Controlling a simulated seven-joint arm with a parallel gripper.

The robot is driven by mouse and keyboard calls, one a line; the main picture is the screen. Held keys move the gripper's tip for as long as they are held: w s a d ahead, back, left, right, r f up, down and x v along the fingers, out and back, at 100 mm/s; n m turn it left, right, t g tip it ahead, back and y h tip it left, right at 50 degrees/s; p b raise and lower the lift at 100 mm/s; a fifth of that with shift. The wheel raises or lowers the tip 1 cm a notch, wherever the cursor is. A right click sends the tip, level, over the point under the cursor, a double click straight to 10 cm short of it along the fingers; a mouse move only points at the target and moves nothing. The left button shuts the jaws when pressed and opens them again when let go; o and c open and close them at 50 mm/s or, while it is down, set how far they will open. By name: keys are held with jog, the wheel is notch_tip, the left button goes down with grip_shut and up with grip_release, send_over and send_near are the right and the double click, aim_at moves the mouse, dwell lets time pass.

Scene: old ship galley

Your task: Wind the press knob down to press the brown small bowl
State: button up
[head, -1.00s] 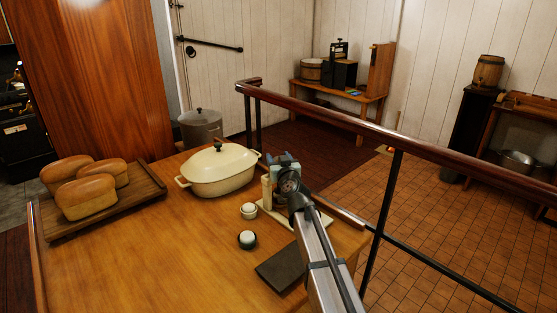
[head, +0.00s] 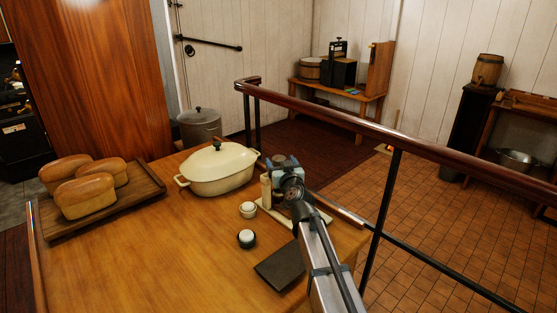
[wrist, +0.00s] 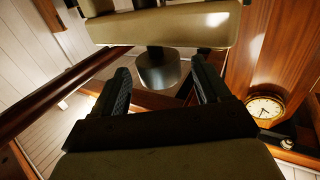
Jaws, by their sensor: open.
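The press shows in the head view as a pale post (head: 266,188) and a cream base (head: 322,217) at the table's right side, mostly hidden behind my arm. In the wrist view, its cream crossbeam (wrist: 165,28) spans the top. A dark grey round knob (wrist: 158,72) sits by the beam on a short stem. My gripper (wrist: 160,66) is open, with one finger on each side of the knob; I cannot tell whether they touch it. My gripper (head: 285,162) is over the press in the head view. I cannot make out the brown small bowl.
A cream lidded pot (head: 218,170) is behind, a bread board (head: 147,193) far left. A dark slab (head: 280,268) lies in front. A railing (head: 400,143) runs behind the table.

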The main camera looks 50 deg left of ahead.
jog(key=v, duration=0.9)
jog(key=shift+d, duration=0.3)
jog(key=shift+s, duration=0.1)
jog(key=w+d+m+t+h, duration=0.1)
jog(key=w+d+m, duration=0.1)
jog(key=w+d, duration=0.6)
jog(key=n+g+y, duration=0.3)
jog(key=n+g, duration=0.4)
jog(key=g, duration=0.1)
send_near(276, 160)
jog(key=w+a, duration=0.1)
jog(key=a, duration=0.3)
jog(key=w+a+f, duration=0.1)
jog(key=a, duration=0.7)
jog(key=shift+w+f, duration=0.25)
jog(key=shift+w, duration=0.15)
